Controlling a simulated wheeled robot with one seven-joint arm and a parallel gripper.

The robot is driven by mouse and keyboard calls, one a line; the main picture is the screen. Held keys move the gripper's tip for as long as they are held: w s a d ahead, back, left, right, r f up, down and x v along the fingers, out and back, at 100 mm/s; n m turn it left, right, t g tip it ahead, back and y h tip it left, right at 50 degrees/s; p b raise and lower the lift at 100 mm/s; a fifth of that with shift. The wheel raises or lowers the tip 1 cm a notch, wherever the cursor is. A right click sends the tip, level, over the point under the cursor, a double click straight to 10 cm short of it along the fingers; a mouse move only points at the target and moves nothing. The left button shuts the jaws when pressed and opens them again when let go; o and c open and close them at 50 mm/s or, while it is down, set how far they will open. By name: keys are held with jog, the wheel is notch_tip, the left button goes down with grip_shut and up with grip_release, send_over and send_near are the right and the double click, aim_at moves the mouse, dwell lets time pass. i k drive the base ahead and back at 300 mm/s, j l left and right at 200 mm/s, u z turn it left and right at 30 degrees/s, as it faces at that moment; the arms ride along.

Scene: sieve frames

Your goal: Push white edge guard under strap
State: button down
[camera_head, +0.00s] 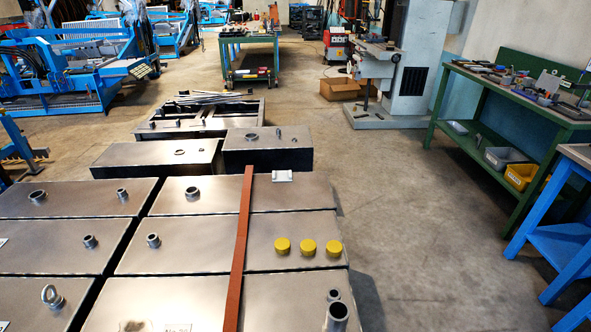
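A small white edge guard (282,176) lies on the top of a steel tank (230,237), near its far edge. It is to the right of the strap and apart from it. The flat red-brown strap (239,245) runs from the near edge of the view over the tanks to the far edge of the row. My gripper is not in this view, so its state is hidden.
Three yellow caps (308,247) stand on the tank right of the strap. A green workbench (520,95) stands at the right. The floor (390,200) between is clear.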

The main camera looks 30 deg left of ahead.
aim_at(278, 176)
jog(key=i+l+z, duration=0.25)
jog(key=i+l, duration=0.15)
jog(key=i+l+z, duration=0.55)
jog(key=i, duration=0.4)
jog(key=i+u, duration=0.45)
jog(key=i, duration=0.2)
jog(key=i+l+u, duration=0.25)
jog(key=i+u, duration=0.15)
jog(key=i, duration=0.25)
jog(key=i+u, duration=0.8)
jog(key=i+l+u, duration=0.1)
jog(key=u, duration=0.3)
jog(key=i+l+u, duration=0.65)
jog(key=u, duration=0.15)
jog(key=i+l+u, duration=0.25)
jog(key=u, duration=0.2)
jog(key=i+l+u, duration=0.2)
jog(key=l+u, duration=0.2)
jog(key=i+l+u, duration=0.15)
jog(key=l+u, duration=0.3)
jog(key=i+l+u, duration=0.1)
jog(key=l+u, duration=0.2)
jog(key=u, duration=0.15)
jog(key=l+u, duration=0.2)
jog(key=l, duration=0.2)
